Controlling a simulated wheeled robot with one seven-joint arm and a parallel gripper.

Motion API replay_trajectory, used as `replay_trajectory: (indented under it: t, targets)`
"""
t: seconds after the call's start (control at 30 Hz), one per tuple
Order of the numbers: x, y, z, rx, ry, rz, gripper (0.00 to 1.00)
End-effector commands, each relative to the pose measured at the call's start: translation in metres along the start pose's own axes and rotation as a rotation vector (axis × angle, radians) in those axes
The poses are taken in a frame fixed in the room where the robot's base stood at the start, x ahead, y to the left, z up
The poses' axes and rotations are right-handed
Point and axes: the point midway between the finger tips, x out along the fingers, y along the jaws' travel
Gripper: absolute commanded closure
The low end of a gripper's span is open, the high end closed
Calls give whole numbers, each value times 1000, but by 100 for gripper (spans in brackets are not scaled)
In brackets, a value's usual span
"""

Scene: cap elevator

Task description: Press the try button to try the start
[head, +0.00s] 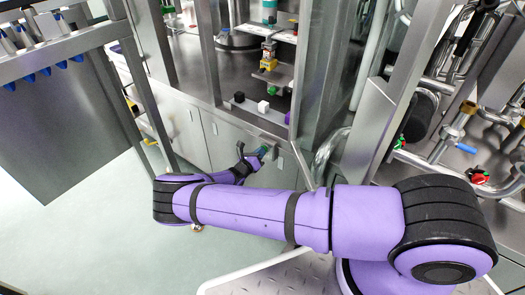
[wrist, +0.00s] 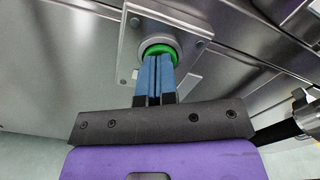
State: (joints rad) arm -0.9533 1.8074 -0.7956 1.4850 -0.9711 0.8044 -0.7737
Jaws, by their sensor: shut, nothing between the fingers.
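A green button (wrist: 160,49) in a round grey collar sits on a square metal plate (wrist: 128,45), which is fixed to a steel panel in the wrist view. My gripper (wrist: 157,60) is shut and empty, its two blue fingertips side by side over the lower part of the green button. The tips look to be at or very near its face; I cannot tell whether they press it. In the head view my gripper (head: 263,151) reaches the front of the steel machine, and the button there is mostly hidden by it. I see no readable label on the button.
A steel cabinet front (head: 190,130) and uprights surround the spot. Above it a ledge carries a white block (head: 263,106) and black knob (head: 239,97). Pipes and valves (head: 458,120) crowd the right. Open floor (head: 80,225) lies at the left.

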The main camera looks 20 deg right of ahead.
Motion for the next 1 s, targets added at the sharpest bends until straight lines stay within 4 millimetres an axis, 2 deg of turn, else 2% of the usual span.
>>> replay_trajectory:
  t: [0.37, 1.0]
  targets:
    - [2, 0, 0, 0, 1, 0, 100]
    - [-34, 0, 0, 1, 1, 0, 100]
